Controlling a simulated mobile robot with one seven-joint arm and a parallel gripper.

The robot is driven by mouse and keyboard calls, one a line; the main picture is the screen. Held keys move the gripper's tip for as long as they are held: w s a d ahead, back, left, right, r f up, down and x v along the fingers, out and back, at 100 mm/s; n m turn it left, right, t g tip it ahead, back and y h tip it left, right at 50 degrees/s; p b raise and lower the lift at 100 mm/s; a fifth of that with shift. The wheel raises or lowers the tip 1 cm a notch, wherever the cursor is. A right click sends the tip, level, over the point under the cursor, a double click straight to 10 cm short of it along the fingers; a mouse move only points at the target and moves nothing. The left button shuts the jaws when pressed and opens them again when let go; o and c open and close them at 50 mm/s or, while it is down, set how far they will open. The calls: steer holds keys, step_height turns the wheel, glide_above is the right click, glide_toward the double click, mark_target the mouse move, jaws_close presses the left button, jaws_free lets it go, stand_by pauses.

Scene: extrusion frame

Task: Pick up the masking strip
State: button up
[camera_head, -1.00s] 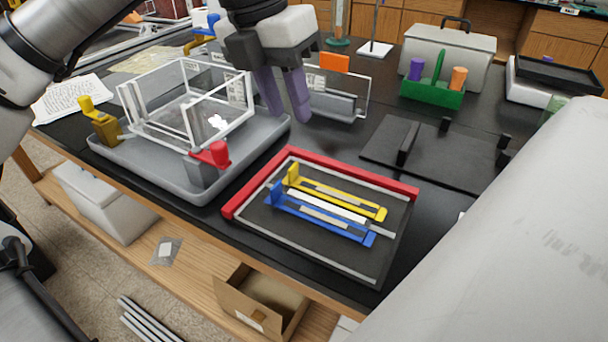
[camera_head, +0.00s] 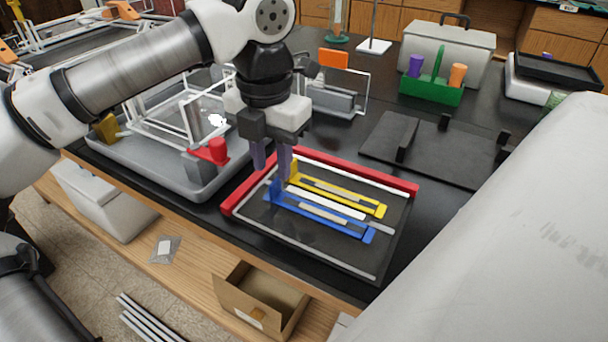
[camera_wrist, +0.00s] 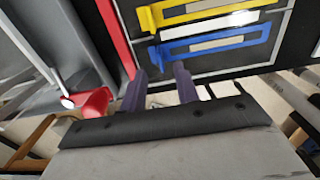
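A plain white strip (camera_head: 325,203), which seems to be the masking strip, lies between a yellow holder (camera_head: 345,198) and a blue holder (camera_head: 318,219) on a black tray with a red edge (camera_head: 360,174). Each holder carries a pale strip of its own. My gripper (camera_head: 272,168) is above the tray's left end, near the upright tabs of the holders. In the wrist view its two purple fingers (camera_wrist: 160,76) are apart with nothing between them. The blue holder (camera_wrist: 180,50) and yellow holder (camera_wrist: 185,15) lie ahead of the fingertips, with part of the white strip (camera_wrist: 238,19) between them.
A grey tray (camera_head: 150,180) with a clear box frame and a red clamp (camera_head: 214,151) stands close on the left. A black fixture plate (camera_head: 440,155) and a green caddy (camera_head: 430,93) are behind to the right. The bench's front edge is near.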

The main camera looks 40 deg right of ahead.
mark_target(275, 181)
step_height(275, 181, down, 4)
steer(key=shift+d+r, duration=0.1)
steer(key=shift+r, duration=0.15)
jaws_close()
step_height(275, 181, up, 11)
steer(key=shift+f, duration=0.2)
stand_by(0.4)
steer(key=shift+r+p, duration=1.05)
steer(key=shift+p, duration=0.15)
stand_by(0.6)
